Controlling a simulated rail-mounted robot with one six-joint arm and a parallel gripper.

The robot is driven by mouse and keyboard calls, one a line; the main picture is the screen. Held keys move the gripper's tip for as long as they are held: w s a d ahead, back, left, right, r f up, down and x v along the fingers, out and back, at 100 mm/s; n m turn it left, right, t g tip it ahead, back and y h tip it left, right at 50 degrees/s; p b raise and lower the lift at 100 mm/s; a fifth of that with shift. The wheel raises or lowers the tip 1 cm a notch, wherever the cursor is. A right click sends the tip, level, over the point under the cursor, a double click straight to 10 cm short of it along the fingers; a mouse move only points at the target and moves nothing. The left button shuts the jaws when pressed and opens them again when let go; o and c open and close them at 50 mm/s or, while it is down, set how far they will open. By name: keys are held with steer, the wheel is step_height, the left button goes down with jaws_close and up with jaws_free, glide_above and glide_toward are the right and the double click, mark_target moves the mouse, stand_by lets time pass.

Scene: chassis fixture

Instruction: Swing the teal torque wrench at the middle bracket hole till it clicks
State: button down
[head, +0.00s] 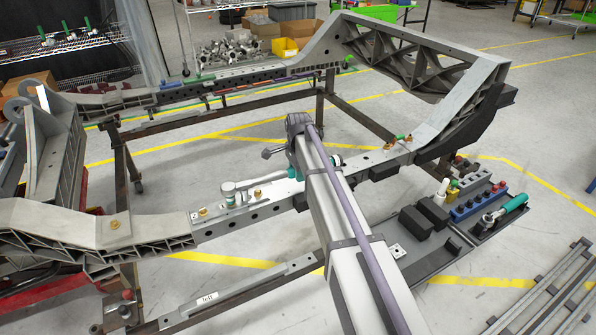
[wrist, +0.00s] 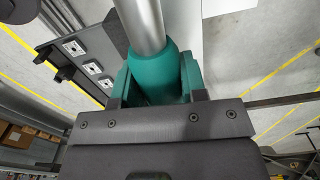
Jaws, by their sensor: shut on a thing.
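The teal torque wrench (head: 266,182) lies nearly level along the near chassis rail (head: 268,209) in the head view. Its round silver head (head: 228,188) is over the middle spot of the bracket, between two brass bolts (head: 202,212) (head: 258,193). Whether it is fully seated cannot be told. My arm hides part of the handle. In the wrist view the teal handle (wrist: 152,68) lies between the jaws of my gripper (wrist: 157,84), shut on it, with the silver shaft running away upward. My gripper is mostly hidden behind my arm in the head view.
The far chassis rail (head: 236,76) and raised end frame (head: 420,45) surround open floor. A tray (head: 483,231) at right holds sockets and another teal-handled ratchet (head: 505,209). Dark blocks (head: 418,222) sit beside my arm. A label reading "left" (head: 208,297) is on the lower bar.

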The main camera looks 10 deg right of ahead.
steer(key=shift+s+d+m, duration=0.1)
steer(key=shift+s+m, duration=0.2)
steer(key=shift+s, duration=0.35)
steer(key=shift+s, duration=0.2)
steer(key=shift+s+m, duration=0.4)
steer(key=shift+s, duration=0.2)
steer(key=shift+s, duration=0.15)
steer(key=shift+r+p, duration=1)
steer(key=shift+p, duration=0.05)
stand_by(0.4)
steer(key=shift+r+p, duration=2.45)
